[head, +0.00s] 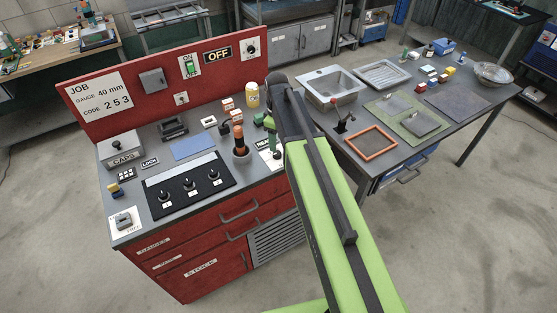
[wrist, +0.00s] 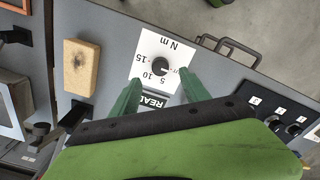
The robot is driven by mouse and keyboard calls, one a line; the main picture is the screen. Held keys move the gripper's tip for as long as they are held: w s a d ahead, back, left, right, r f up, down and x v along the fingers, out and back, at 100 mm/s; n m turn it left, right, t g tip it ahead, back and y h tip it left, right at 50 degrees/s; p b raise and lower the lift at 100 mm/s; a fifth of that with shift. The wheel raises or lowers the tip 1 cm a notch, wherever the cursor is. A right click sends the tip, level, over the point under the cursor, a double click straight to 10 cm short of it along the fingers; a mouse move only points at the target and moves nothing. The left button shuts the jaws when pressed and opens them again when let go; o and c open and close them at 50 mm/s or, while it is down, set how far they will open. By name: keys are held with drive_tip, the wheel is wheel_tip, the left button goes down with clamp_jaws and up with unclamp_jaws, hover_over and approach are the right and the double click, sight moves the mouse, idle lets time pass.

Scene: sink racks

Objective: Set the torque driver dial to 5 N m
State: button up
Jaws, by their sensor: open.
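The torque dial is a black round knob (wrist: 160,65) on a white card (wrist: 146,45) marked N m with 5, 10 and 15, upside down in the wrist view. A READY label lies between the fingers. My gripper (wrist: 160,76) is open, with one green finger on each side of the dial and nothing held. I cannot tell whether the fingers touch the knob. The knob's pointer is too small to read. In the head view my arm hides most of the dial; only part of its white card (head: 270,155) shows beside a green finger.
An orange-handled tool (head: 239,140) stands upright left of my gripper. A black panel with 3 knobs (head: 188,185) lies further left. A tan block (wrist: 81,67) lies beside the dial card in the wrist view. A sink (head: 332,88) stands on the right-hand table.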

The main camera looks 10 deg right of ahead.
sight(278, 153)
wheel_tip(278, 153, down, 6)
drive_tip(key=b, duration=0.4)
drive_tip(key=shift+f+b, duration=0.2)
drive_tip(key=shift+b, duration=0.2)
drive_tip(key=shift+r, duration=0.1)
clamp_jaws()
